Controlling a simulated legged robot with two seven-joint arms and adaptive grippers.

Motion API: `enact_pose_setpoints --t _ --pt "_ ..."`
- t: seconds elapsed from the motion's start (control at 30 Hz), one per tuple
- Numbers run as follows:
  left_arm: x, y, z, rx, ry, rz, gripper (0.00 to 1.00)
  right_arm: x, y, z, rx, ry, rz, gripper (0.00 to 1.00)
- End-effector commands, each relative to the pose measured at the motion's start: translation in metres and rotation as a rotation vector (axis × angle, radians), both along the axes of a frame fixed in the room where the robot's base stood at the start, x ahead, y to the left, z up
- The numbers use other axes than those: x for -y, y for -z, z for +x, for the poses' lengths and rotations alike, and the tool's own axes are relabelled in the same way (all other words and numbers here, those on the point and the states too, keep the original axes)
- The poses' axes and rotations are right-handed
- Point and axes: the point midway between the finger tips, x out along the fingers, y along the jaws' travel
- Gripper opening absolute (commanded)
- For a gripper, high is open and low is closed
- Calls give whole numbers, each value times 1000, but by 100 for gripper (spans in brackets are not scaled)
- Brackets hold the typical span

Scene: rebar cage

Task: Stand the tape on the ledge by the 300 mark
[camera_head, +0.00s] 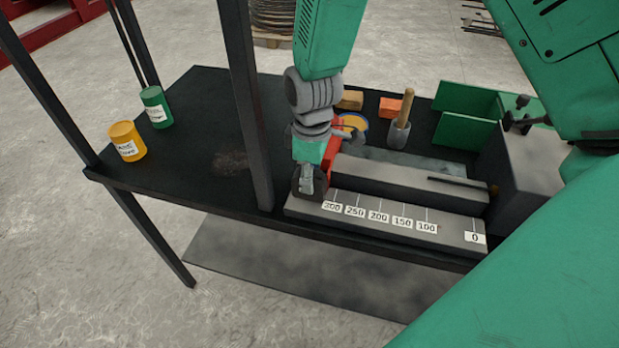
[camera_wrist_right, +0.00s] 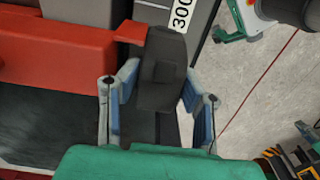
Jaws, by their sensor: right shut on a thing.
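The tape (camera_wrist_right: 161,70) is a dark, blocky body between the fingers of my right gripper (camera_wrist_right: 160,98) in the right wrist view. In the head view the right gripper (camera_head: 307,181) points down at the left end of the grey ledge (camera_head: 458,224), beside the 300 mark (camera_head: 332,206). The dark tape (camera_head: 320,184) shows around its fingertips there. The 300 label (camera_wrist_right: 181,14) is just beyond the tape in the wrist view. I cannot tell whether the tape touches the ledge.
A red block-like thing (camera_wrist_right: 65,52) is close to the right gripper. A dark upright post (camera_head: 247,110) stands left of it. Yellow (camera_head: 127,142) and green (camera_head: 156,107) cans stand at the table's left.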

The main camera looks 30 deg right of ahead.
Motion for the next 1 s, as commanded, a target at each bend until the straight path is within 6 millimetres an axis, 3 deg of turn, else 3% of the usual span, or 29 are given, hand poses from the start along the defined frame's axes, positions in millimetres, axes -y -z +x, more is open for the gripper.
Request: enact_pose_setpoints --t 0.1,0.27,0.3,0.33,0.67,0.77,1.0 --pt "0 0 0 0 0 0 0 0 10 1 4 0 -8 0" --pt "0 0 0 -1 -1 0 0 -2 9 3 3 0 -9 0" --pt "0 0 0 0 -1 0 0 -2 10 2 3 0 -9 36" --pt "0 0 0 0 -1 1 0 -2 10 2 3 0 -9 42" --pt "0 0 0 -1 -1 1 0 1 5 2 5 1 -5 42" --pt "0 0 0 -1 -1 0 0 1 -7 3 7 1 -5 42" --pt "0 0 0 -1 -1 0 0 0 -59 3 9 -1 -8 42"
